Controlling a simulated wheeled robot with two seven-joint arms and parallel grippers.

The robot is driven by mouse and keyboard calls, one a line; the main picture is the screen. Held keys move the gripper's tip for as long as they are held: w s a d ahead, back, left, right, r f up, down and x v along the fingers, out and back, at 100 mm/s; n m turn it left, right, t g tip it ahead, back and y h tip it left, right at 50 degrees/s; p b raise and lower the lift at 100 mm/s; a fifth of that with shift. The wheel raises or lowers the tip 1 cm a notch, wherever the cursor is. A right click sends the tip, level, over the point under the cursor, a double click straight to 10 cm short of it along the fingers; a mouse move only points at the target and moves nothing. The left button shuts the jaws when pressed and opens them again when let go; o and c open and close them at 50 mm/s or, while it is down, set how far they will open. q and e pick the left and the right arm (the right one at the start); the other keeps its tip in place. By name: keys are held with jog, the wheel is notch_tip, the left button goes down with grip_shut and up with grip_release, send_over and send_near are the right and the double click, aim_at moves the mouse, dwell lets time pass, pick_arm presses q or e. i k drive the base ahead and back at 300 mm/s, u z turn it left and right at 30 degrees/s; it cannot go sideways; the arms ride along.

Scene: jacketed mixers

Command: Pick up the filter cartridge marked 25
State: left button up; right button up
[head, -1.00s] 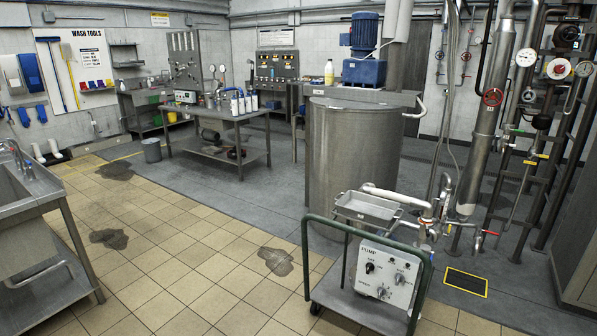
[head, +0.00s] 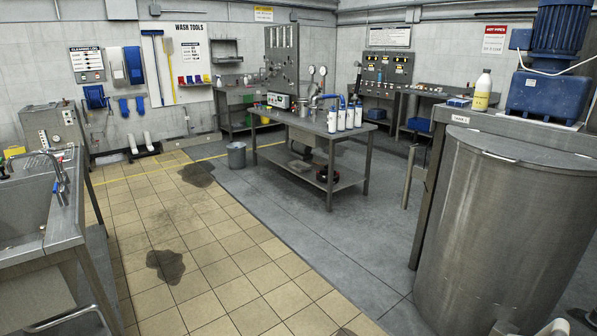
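Several white cylinders with blue tops, which look like filter cartridges (head: 341,119), stand upright in a row on the right end of a steel workbench (head: 290,119) in the middle of the room. Their markings are too small to read, so I cannot tell which one is marked 25.
A large steel vessel (head: 490,235) stands close on the right. A steel sink (head: 25,215) stands close on the left. The tiled floor (head: 215,265) between them is clear apart from dark wet patches. A grey bucket (head: 236,155) stands left of the workbench.

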aim_at(349, 113)
jog(key=u, duration=0.1)
jog(key=i, duration=2.4)
jog(key=z, duration=0.2)
jog(key=i, duration=2.6)
jog(key=z, duration=0.45)
jog(key=i, duration=1.65)
jog(key=z, duration=0.25)
